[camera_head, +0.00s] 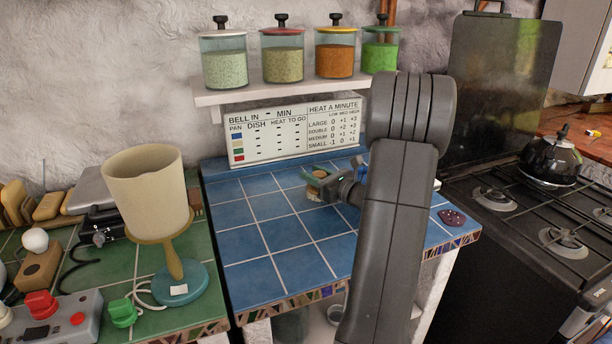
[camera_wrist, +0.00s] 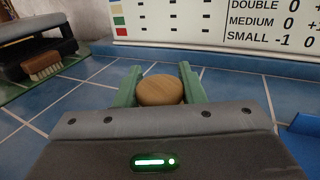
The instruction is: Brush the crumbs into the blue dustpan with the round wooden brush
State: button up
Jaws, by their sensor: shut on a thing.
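The round wooden brush (camera_wrist: 160,90) is between the green fingers of my gripper (camera_wrist: 159,76) in the wrist view. My gripper is shut on it, and only its smooth wooden top shows there. In the head view my gripper (camera_head: 317,183) is low over the blue tiled counter, with a bit of the brush (camera_head: 313,197) under the fingers. A plain blue piece (camera_wrist: 303,137) at the right edge of the wrist view may be the blue dustpan, but it is mostly cut off. I cannot make out any crumbs.
A menu board (camera_head: 296,132) stands at the back of the blue counter (camera_head: 245,245). A beige pot on a stand (camera_head: 148,195) is left. A dark red spotted piece (camera_head: 452,217) lies near the right edge, beside the stove (camera_head: 535,215). The front left tiles are clear.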

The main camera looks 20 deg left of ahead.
jog(key=shift+w+d+f+p, duration=0.1)
jog(key=shift+w+d+p, duration=0.1)
jog(key=shift+w+d, duration=0.55)
jog(key=shift+w+d+p, duration=0.15)
jog(key=shift+w+d, duration=0.35)
jog(key=shift+d, duration=0.45)
jog(key=shift+w+d+f+p, duration=0.1)
jog(key=shift+w+d+p, duration=0.1)
jog(key=shift+w+d, duration=0.55)
notch_tip(320, 180, up, 7)
jog(key=p, duration=0.5)
jog(key=shift+s+r, duration=0.15)
jog(key=shift+r, duration=0.05)
